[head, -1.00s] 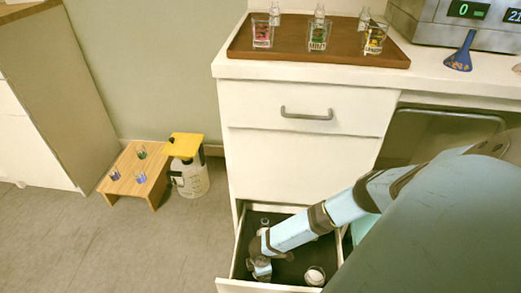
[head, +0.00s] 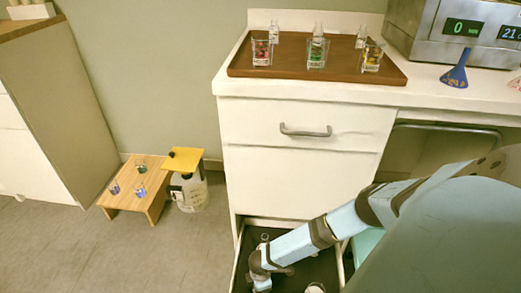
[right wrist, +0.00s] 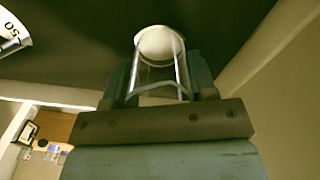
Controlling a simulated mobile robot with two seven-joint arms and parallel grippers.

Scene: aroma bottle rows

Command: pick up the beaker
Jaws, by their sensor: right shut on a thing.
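My right gripper (right wrist: 160,85) is shut on a clear glass vessel, which I take to be the beaker (right wrist: 160,60); its sides show between the two fingers and its far end is a pale round disc. In the head view my right gripper (head: 262,278) is low inside the open drawer (head: 237,262), and its own wrist hides the held beaker. I cannot tell whether the beaker touches the drawer floor. My left gripper is in no view.
A small clear vessel (head: 265,238) stands behind my gripper in the drawer. A round vessel (head: 316,288) is at its front right. A white vessel marked 50 (right wrist: 12,32) shows in the wrist view. A tray (head: 240,66) with bottles is on the counter above.

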